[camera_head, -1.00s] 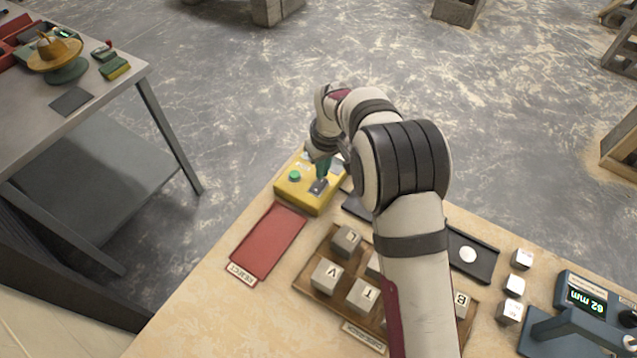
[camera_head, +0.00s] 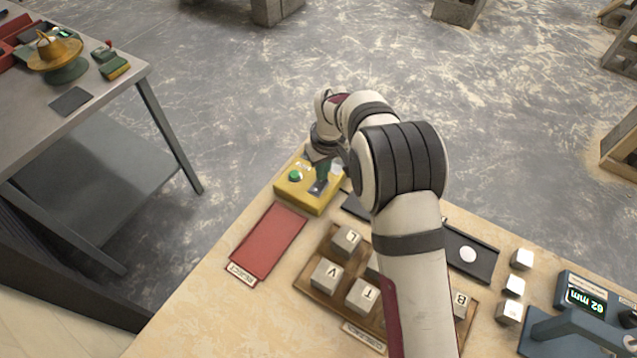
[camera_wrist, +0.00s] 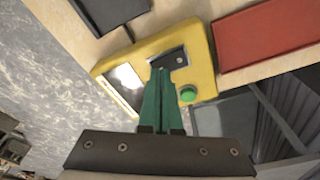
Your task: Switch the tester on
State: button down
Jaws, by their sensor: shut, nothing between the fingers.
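The tester is a yellow box (camera_head: 312,203) at the far left corner of the bench, also seen in the wrist view (camera_wrist: 201,72). It carries a green round button (camera_head: 295,176), a dark switch plate (camera_wrist: 172,58) with a small light lever, and a pale display window (camera_wrist: 124,82). My gripper (camera_head: 320,187) is over the box, its green fingers shut and empty. In the wrist view the fingertips (camera_wrist: 161,70) are at the near edge of the switch plate, beside the lever. I cannot tell whether they touch it. The display reading is not legible.
A red mat (camera_head: 268,243) lies beside the tester. A wooden tray (camera_head: 312,282) of several lettered blocks is near my arm. A black tray (camera_head: 484,262) holds a white disc, and a gauge (camera_head: 585,297) reads 62 mm. Another table (camera_head: 100,110) stands left.

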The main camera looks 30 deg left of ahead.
jog(key=shift+f, duration=0.4)
notch_tip(320, 180, up, 7)
jog(key=shift+f, duration=0.15)
jog(key=shift+r, duration=0.2)
dwell(0.3)
jog(key=s+d+r+m, duration=0.3)
jog(key=d+r, duration=0.1)
jog(key=d, duration=0.4)
jog(key=s+d+r+m, duration=0.3)
jog(key=d+r, duration=0.1)
jog(key=d, duration=0.4)
jog(key=s+d+r+m, duration=0.3)
jog(key=d+r+m, duration=0.1)
jog(key=d, duration=0.4)
jog(key=s+d+f+m, duration=0.1)
jog(key=s+d+m, duration=0.2)
jog(key=s, duration=0.5)
jog(key=s+d+f+m+g, duration=0.1)
jog(key=s+d+m, duration=0.3)
jog(key=s, duration=0.4)
jog(key=shift+s+d+m, duration=0.3)
jog(key=shift+s+d, duration=0.05)
jog(key=shift+d, duration=0.3)
